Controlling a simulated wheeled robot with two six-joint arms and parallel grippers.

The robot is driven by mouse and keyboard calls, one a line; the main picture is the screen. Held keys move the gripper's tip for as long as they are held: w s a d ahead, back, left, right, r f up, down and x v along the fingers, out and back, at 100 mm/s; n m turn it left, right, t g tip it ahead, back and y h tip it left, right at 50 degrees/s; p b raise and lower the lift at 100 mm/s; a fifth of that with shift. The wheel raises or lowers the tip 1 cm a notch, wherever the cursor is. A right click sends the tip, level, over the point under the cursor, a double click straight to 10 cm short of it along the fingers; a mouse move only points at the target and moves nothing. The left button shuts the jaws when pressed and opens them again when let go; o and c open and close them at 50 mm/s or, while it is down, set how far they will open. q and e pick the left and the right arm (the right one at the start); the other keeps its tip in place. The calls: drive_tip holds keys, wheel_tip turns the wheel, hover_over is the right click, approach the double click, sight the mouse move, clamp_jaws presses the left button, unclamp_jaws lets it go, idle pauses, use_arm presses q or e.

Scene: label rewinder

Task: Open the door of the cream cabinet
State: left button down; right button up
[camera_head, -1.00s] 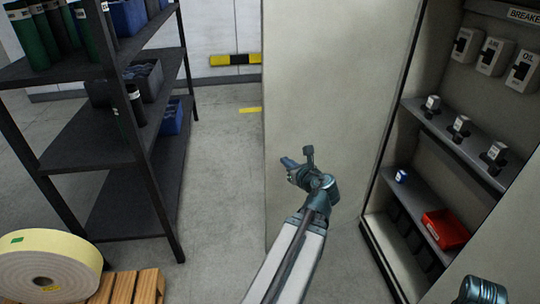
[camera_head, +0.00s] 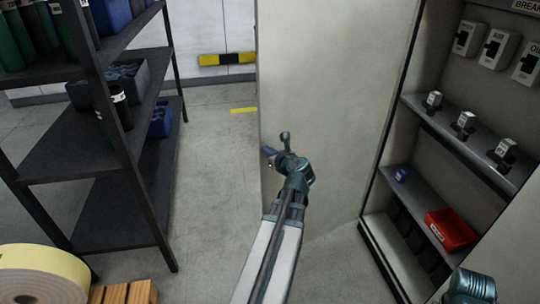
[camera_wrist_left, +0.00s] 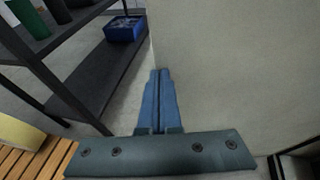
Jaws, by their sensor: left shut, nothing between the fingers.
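The cream cabinet (camera_head: 365,228) stands at the right with its inside in view. Its door (camera_head: 325,80) is swung out to the left as a wide, flat, pale panel. My left gripper (camera_head: 267,151) is shut and empty, with its tips near the door's free left edge. In the left wrist view the shut fingers (camera_wrist_left: 160,75) point along the door's face (camera_wrist_left: 230,75), close to that edge. I cannot tell whether they touch the door.
A dark shelf rack (camera_head: 90,155) with bottles and blue bins stands at the left, with clear floor (camera_head: 215,190) before the door. A label roll (camera_head: 40,275) is on a wooden pallet (camera_head: 130,292). Inside the cabinet are switches, shelves and a red bin (camera_head: 450,229).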

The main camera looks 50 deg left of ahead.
use_arm(q)
drive_tip(key=shift+w+a, duration=0.1)
drive_tip(key=shift+a, duration=0.25)
use_arm(e)
drive_tip(key=shift+a, duration=0.1)
use_arm(q)
drive_tip(key=shift+a, duration=0.1)
